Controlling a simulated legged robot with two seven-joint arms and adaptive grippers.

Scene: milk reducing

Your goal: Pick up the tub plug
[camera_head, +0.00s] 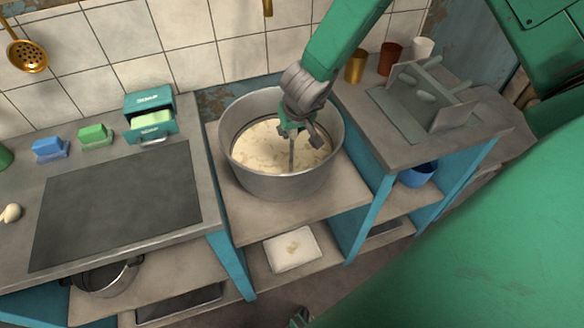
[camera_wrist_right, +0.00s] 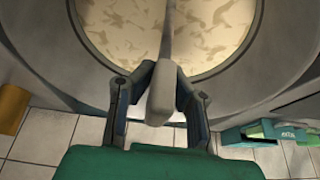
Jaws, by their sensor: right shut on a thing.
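A large round grey metal tub (camera_head: 270,187) stands on the middle counter, holding a creamy, mottled liquid (camera_head: 262,150). A thin upright rod with a grey block-like handle (camera_wrist_right: 162,95), which seems to be the tub plug, reaches down into the liquid; its rod also shows in the head view (camera_head: 292,155). The rod's lower end is hidden under the liquid. My right gripper (camera_head: 297,130) is above the tub, pointing down, with its fingers on both sides of the handle. In the wrist view my right gripper (camera_wrist_right: 158,90) is shut on this handle. My left gripper is not in view.
A dark plate (camera_head: 120,205), sponges (camera_head: 50,148) and a green soap box (camera_head: 150,103) are on the left counter. A grey rack (camera_head: 430,95) and several cups (camera_head: 356,66) stand on the right counter. A tiled wall is close behind.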

